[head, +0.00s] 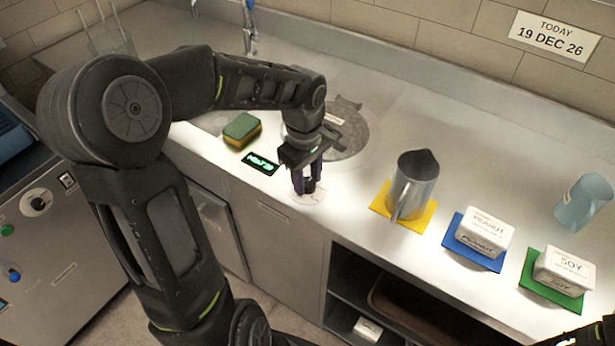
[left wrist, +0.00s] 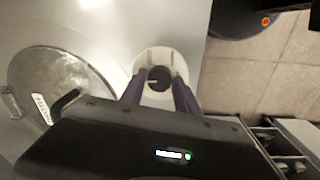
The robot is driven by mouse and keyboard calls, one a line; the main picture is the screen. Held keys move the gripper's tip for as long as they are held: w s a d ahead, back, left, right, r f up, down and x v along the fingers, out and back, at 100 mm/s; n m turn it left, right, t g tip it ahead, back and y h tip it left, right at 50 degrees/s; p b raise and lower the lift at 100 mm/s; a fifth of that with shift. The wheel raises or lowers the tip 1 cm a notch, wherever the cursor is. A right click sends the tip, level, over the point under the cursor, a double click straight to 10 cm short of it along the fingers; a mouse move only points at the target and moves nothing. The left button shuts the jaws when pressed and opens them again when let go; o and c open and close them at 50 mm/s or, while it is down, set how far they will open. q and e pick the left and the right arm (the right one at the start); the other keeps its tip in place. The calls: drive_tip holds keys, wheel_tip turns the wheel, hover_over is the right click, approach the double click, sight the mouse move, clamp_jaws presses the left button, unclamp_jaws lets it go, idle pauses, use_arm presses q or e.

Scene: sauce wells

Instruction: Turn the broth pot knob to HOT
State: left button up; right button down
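The black knob (head: 309,185) sits on a white round dial plate (head: 308,198) at the counter's front edge. In the left wrist view the knob (left wrist: 159,78) lies between my purple fingertips, with its pale pointer toward the left. My left gripper (head: 307,184) points down at the dial, its fingers apart on either side of the knob; firm contact cannot be made out. The lidded pot (head: 345,140) is set in the counter behind my gripper, partly hidden by it. A small display (head: 262,163) glows green left of the knob; its text is unclear. Only a dark bit of my right arm shows at bottom right.
A green and yellow sponge (head: 242,131) lies left of the display. A steel jug (head: 413,183) stands on a yellow mat (head: 427,220) to the right.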

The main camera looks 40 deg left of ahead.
use_arm(q)
clamp_jaws()
